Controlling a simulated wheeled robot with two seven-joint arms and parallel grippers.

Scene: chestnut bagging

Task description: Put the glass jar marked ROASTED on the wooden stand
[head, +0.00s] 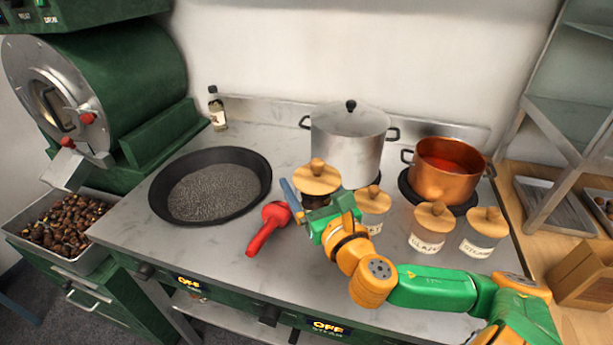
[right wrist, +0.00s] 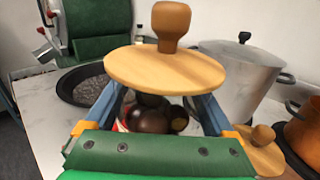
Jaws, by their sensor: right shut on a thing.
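A glass jar with a round wooden lid (head: 317,179) is in my right gripper (head: 312,207), over the middle of the counter. In the right wrist view, the two blue fingers of the right gripper (right wrist: 160,112) close on either side of the jar, under its lid (right wrist: 165,68). Dark chestnuts (right wrist: 150,115) show inside. Its label is hidden, and I cannot tell if its base touches the counter. A slanted wooden stand (head: 585,274) is on the wooden table at the far right, cut by the picture edge. My left gripper is not in view.
Lidded jars stand right of the held one: one partly hidden (head: 373,203), one marked GLAZE (head: 428,229), another (head: 482,233). A steel pot (head: 348,140), copper pot (head: 445,172), black pan (head: 210,186) and red-handled tool (head: 267,230) are around. A metal rack (head: 570,105) is at right.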

